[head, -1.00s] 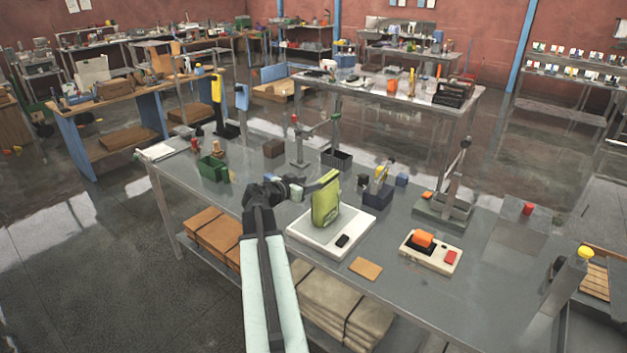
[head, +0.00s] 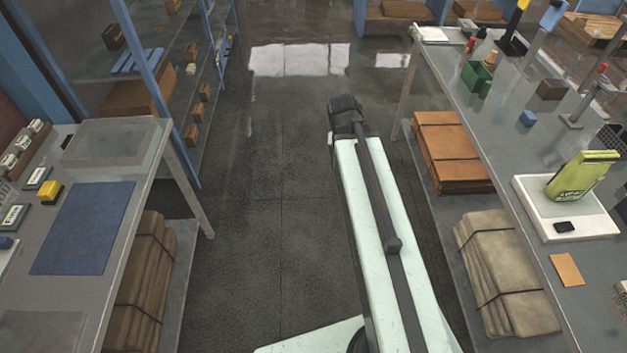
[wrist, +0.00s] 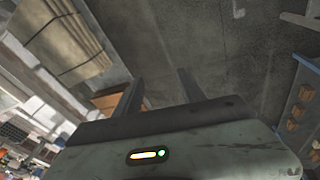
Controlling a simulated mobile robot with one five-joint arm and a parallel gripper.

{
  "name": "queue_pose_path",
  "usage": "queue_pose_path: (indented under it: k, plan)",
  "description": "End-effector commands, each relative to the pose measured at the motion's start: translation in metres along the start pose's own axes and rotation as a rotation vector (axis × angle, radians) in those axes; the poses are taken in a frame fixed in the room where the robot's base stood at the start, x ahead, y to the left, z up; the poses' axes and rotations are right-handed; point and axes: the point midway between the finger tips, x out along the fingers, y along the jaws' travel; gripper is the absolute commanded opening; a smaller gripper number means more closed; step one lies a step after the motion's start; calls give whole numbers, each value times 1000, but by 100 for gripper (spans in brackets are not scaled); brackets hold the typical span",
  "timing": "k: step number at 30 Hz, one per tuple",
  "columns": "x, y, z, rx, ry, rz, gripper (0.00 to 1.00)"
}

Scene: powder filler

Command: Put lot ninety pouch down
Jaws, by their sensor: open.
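The green pouch (head: 582,176) stands upright on the white scale platform (head: 535,205) on the right-hand bench in the head view. Its lot marking is too small to read. My gripper (wrist: 158,88) shows in the wrist view with its two fingers spread apart and nothing between them. In the head view my arm reaches out over the aisle, well left of the pouch and clear of it. The fingers themselves cannot be made out there.
A left bench (head: 130,200) holds a blue mat (head: 84,228), a yellow-topped block (head: 50,192) and small cards. Strapped bundles (head: 505,270) lie on the shelf under the right bench. A tan card (head: 567,270) lies near its front edge. The floor aisle between the benches is clear.

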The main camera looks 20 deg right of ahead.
Motion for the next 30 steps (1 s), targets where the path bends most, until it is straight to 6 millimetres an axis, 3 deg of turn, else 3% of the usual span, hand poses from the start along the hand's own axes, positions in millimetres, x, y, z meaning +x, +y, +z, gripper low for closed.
queue_pose_path:
  k: [1, 3, 7, 11, 15, 16, 18, 30]
  plan:
    - [-8, -41, 22, -116, -36, -60, 47]
    - [-18, -82, 48, -252, -82, -133, 47]
    - [-32, -130, 81, -399, -126, -212, 47]
    - [-33, -138, 87, -429, -135, -228, 47]
    - [-11, -141, 90, -426, -134, -227, 47]
    - [-11, -141, 89, -425, -134, -226, 47]
    - [-16, -140, 88, -424, -133, -226, 36]
    - [-16, -139, 87, -422, -132, -225, 36]
